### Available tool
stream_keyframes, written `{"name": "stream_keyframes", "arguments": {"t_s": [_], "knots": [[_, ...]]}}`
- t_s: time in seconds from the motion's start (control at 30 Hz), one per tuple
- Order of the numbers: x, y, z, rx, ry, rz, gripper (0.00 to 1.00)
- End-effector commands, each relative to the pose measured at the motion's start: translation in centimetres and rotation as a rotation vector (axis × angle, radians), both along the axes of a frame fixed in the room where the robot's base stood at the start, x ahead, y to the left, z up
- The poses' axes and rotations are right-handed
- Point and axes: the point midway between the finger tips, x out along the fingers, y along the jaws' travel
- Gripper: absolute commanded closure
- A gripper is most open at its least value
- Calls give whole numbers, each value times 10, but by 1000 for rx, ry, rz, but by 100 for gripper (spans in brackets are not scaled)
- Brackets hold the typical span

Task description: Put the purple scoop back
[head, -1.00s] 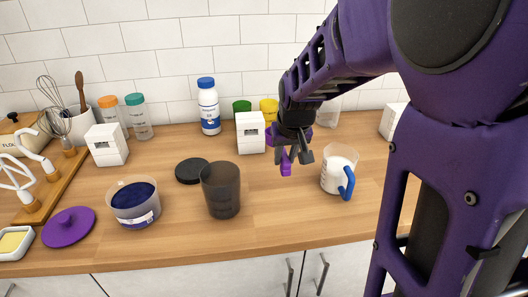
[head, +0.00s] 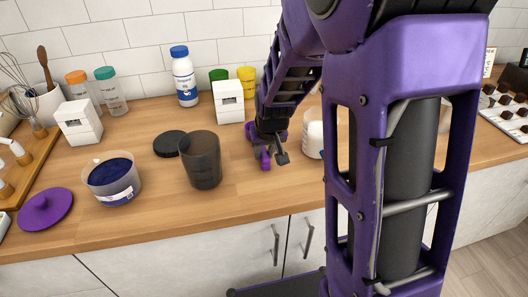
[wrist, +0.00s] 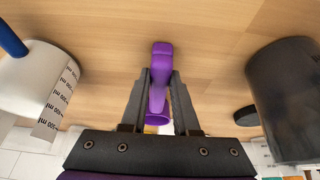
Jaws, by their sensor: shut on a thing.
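My gripper (head: 269,148) is shut on the purple scoop (head: 265,158), above the counter between a dark cup and a white measuring jug. A round tub (head: 112,180) of dark blue powder stands open at the left of the counter.
The dark cup (head: 202,162) stands between tub and gripper, with a black lid (head: 170,144) behind it. White box (head: 228,101) and bottles stand behind.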

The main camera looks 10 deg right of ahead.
Motion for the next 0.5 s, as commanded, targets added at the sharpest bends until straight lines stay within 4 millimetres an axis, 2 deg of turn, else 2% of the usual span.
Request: {"name": "stream_keyframes", "arguments": {"t_s": [0.17, 0.2, 0.3, 0.37, 0.5], "knots": [[0, 0, -4, 0, 0, 0, 100], [0, 0, -3, 0, 0, 0, 68], [0, 0, -3, 0, 0, 0, 50], [0, 0, -3, 0, 0, 0, 41], [0, 0, -3, 0, 0, 0, 41]]}}
